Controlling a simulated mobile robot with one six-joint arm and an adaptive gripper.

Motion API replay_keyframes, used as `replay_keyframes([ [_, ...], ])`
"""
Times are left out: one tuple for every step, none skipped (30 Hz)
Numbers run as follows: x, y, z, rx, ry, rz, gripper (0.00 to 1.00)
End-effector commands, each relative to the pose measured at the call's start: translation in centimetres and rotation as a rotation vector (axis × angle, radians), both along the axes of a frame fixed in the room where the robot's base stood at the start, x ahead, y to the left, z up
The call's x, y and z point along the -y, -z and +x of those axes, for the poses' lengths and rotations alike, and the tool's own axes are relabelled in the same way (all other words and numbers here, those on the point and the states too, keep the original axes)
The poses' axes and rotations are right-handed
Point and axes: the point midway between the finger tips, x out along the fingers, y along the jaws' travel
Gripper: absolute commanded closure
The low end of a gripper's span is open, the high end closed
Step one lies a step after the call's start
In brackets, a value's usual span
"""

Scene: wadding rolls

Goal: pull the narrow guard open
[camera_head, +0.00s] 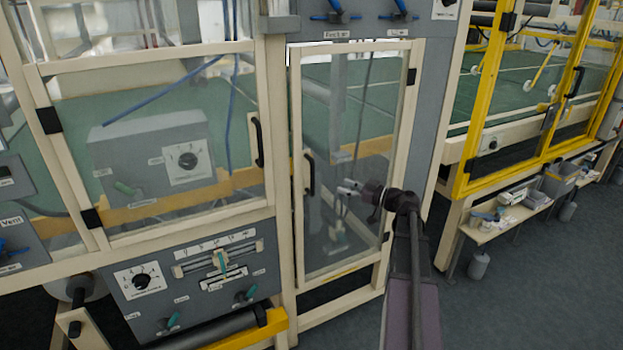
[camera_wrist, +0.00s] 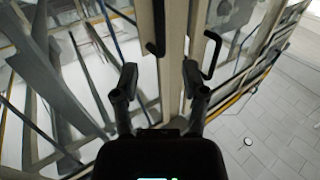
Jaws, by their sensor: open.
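The narrow guard (camera_head: 398,130) is a tall cream-framed clear door in the middle of the head view. It looks shut or nearly so. Its upright black handle (camera_head: 309,174) is on the left stile, and dark hinges show on the right stile. My gripper (camera_head: 347,188) is in front of the clear pane, right of the handle and apart from it in the picture. In the wrist view my gripper (camera_wrist: 160,76) has its two fingers spread with nothing between them. Two black handles, a left one (camera_wrist: 157,30) and a right one (camera_wrist: 211,52), show beyond the fingertips; I cannot tell which is the narrow guard's.
A wide guard (camera_head: 157,222) with its own black handle (camera_head: 258,140) adjoins on the left. A grey control panel (camera_head: 195,275) sits below it. Yellow-framed guards (camera_head: 468,150) and a low bench (camera_head: 487,231) stand at right. The floor (camera_head: 520,290) at front right is clear.

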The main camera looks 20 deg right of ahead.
Motion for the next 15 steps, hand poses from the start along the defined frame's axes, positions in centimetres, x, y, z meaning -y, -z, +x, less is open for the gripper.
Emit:
replay_keyframes([
  [-0.4, 0.0, 0.6, 0.000, -0.002, 0.000, 0.43],
  [-0.6, 0.0, 0.9, 0.000, -0.003, 0.000, 0.43],
  [-0.9, 0.0, 1.3, 0.000, -0.003, 0.000, 0.43],
  [-1.1, 0.0, 1.6, 0.000, -0.002, 0.000, 0.43],
  [-1.3, 0.0, 2.0, 0.000, -0.002, 0.000, 0.43],
  [-1.7, 0.0, 2.5, 0.000, -0.002, 0.000, 0.43],
  [-2.0, 0.0, 2.8, 0.000, -0.003, 0.000, 0.43],
  [-2.2, 0.0, 3.1, 0.000, -0.003, 0.000, 0.43],
  [-2.5, 0.0, 3.6, 0.000, -0.002, 0.000, 0.43],
  [-2.8, 0.0, 4.0, 0.000, -0.002, 0.000, 0.43],
  [-3.1, 0.0, 4.4, 0.000, -0.002, 0.000, 0.43],
  [-3.4, 0.0, 4.9, 0.000, -0.003, 0.000, 0.43],
  [-3.7, 0.0, 5.2, 0.000, -0.002, 0.000, 0.43],
  [-3.9, 0.0, 5.6, 0.000, -0.002, 0.000, 0.43],
  [-4.3, 0.0, 6.1, 0.000, -0.002, 0.000, 0.43],
])
